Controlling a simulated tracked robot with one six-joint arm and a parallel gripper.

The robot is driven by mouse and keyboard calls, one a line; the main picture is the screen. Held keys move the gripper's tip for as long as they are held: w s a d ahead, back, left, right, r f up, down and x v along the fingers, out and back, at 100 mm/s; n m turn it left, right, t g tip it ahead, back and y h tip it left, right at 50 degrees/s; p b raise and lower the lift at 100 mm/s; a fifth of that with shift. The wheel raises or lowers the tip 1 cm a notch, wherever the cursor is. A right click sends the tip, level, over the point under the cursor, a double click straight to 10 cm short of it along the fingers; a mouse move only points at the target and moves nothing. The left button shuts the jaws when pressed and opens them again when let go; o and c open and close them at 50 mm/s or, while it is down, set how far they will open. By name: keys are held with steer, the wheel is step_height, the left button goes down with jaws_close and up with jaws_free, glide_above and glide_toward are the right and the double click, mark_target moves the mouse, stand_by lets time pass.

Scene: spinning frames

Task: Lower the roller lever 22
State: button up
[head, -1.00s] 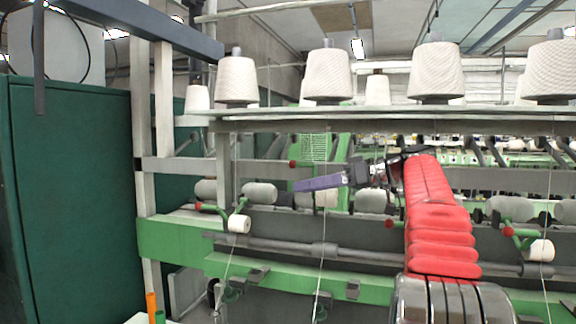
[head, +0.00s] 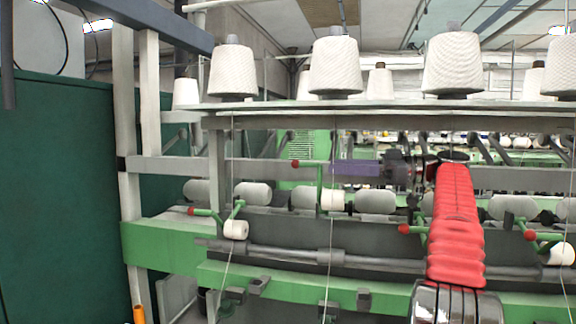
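Several green levers with red knobs and white rollers line the machine; no number is readable, so I cannot tell which is 22. The middle roller lever (head: 318,180) stands raised, its red knob level with the grey rail and its white roller (head: 333,200) below. The left lever (head: 208,213) is lower, with its roller at the green beam. My gripper (head: 345,168) shows side-on, its purple fingers pointing left, just right of the raised lever's top in the picture. Whether they touch is unclear. The finger gap is hidden.
My red arm covers part of another lever (head: 412,229) on the right. A far-right lever (head: 522,232) sits low. White yarn cones (head: 335,65) stand on the shelf above. Thin threads hang down in front. A dark green cabinet (head: 60,200) stands left.

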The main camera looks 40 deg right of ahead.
stand_by(0.4)
steer(key=x, duration=1.3)
steer(key=shift+w, duration=0.25)
steer(key=shift+a, duration=0.15)
steer(key=shift+c, duration=0.2)
jaws_close()
